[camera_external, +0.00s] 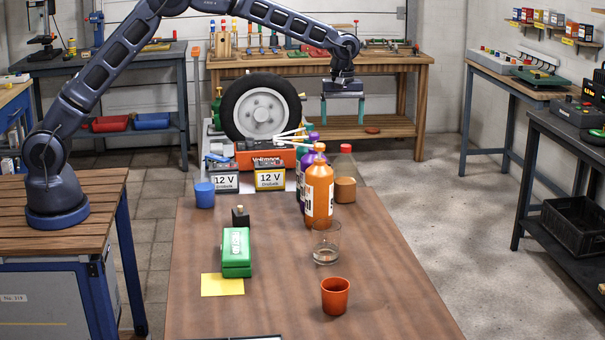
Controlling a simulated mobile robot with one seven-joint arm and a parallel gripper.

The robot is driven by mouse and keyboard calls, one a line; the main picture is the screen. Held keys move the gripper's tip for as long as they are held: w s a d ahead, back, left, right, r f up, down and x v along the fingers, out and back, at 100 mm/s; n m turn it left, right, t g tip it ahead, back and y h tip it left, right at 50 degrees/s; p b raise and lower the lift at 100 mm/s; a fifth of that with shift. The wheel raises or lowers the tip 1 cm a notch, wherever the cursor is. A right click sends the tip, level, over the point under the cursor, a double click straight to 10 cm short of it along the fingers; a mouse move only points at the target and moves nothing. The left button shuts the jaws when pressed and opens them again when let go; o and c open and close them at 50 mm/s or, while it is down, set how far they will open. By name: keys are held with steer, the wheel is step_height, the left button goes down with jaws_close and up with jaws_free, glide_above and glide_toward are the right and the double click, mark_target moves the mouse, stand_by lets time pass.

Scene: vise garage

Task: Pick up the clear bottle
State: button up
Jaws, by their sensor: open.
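A small clear vessel (326,243) stands on the brown table (400,290), right of the green box and in front of the orange bottle. It is see-through with a low, wide base; I cannot tell for sure that it is the clear bottle. My gripper (343,108) hangs high above the far end of the table, well behind and above the clear vessel. Its two fingers are apart and point down, with nothing between them.
An orange bottle (319,195) stands close behind the clear vessel, with purple bottles partly hidden behind it. An orange cup (335,297) is in front. A green box (236,252) and yellow note (222,285) lie left. A wheel (261,108) and batteries (270,180) stand behind.

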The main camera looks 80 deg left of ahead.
mark_target(346, 145)
steer(key=shift+w+a+f, duration=0.1)
steer(key=shift+w+f, duration=0.4)
steer(key=shift+f, duration=0.25)
steer(key=f, duration=1)
steer(key=shift+w+a+f, duration=0.1)
steer(key=shift+w+f, duration=0.1)
steer(key=shift+f, duration=0.2)
steer(key=shift+r, duration=0.1)
steer(key=c, duration=1.6)
